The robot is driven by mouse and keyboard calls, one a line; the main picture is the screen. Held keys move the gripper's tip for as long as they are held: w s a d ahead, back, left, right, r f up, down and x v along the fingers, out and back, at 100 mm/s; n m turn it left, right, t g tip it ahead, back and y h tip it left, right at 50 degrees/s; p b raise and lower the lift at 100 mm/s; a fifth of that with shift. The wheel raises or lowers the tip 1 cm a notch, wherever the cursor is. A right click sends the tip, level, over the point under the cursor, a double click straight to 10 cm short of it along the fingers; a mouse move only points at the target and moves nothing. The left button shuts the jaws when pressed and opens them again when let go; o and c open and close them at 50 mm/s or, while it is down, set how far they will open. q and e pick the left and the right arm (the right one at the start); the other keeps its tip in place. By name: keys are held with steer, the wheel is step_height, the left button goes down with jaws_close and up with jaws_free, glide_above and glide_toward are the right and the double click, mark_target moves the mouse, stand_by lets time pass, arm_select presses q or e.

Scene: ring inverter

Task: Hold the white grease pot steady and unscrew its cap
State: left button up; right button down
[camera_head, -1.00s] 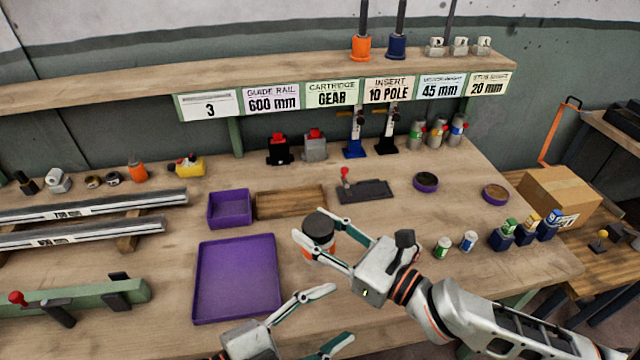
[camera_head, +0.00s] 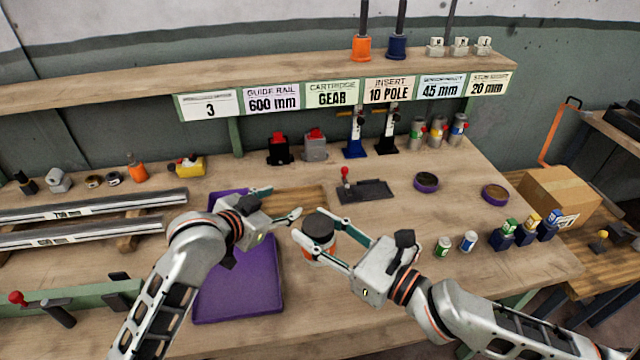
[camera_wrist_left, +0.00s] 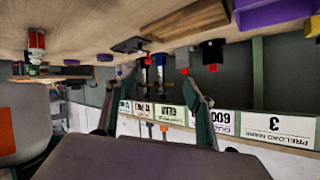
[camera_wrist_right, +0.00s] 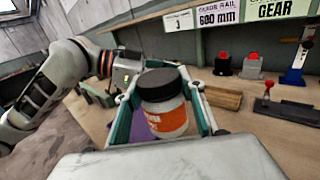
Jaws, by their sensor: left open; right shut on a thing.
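The white grease pot (camera_head: 320,254) has an orange label and a dark grey cap (camera_head: 319,227), which is on its top. My right gripper (camera_head: 309,226) is shut on the pot, one finger on each side. The right wrist view shows the pot (camera_wrist_right: 168,120) upright between the fingers, with the cap (camera_wrist_right: 160,83) uncovered above. I cannot tell whether its base touches the bench. My left gripper (camera_head: 281,203) is open and empty, left of the pot and apart from it. The left wrist view shows its two spread fingers (camera_wrist_left: 155,88) with nothing between them.
A wooden block (camera_head: 300,197) and a dark fixture with a red knob (camera_head: 365,191) stand behind the pot. Small cans (camera_head: 444,246) stand at right. The front bench is clear.

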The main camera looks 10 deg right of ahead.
arm_select(q)
steer(key=s+d+r+m+g+h, duration=0.1)
steer(key=s+d+r+m+g, duration=0.25)
steer(key=d+r+m, duration=0.55)
steer(key=s+d+r+m+g+h, duration=0.1)
steer(key=s+d+r+m+g, duration=0.25)
steer(key=d+r+m, duration=0.6)
steer(key=s+a+r+m+g+y, duration=0.1)
steer(key=s+a+r+m+y, duration=0.2)
steer(key=m, duration=0.6)
steer(key=s+a+r+m+g+y, duration=0.1)
steer(key=s+a+m+g+y, duration=0.15)
steer(key=a+m, duration=0.45)
steer(key=m+y, duration=0.4)
glide_above(321, 224)
steer(key=shift+t, duration=0.25)
step_height(321, 224, down, 5)
steer(key=shift+f, duration=0.1)
steer(key=shift+a+f, duration=0.1)
steer(key=shift+f, duration=3.9)
steer(key=c, duration=1.2)
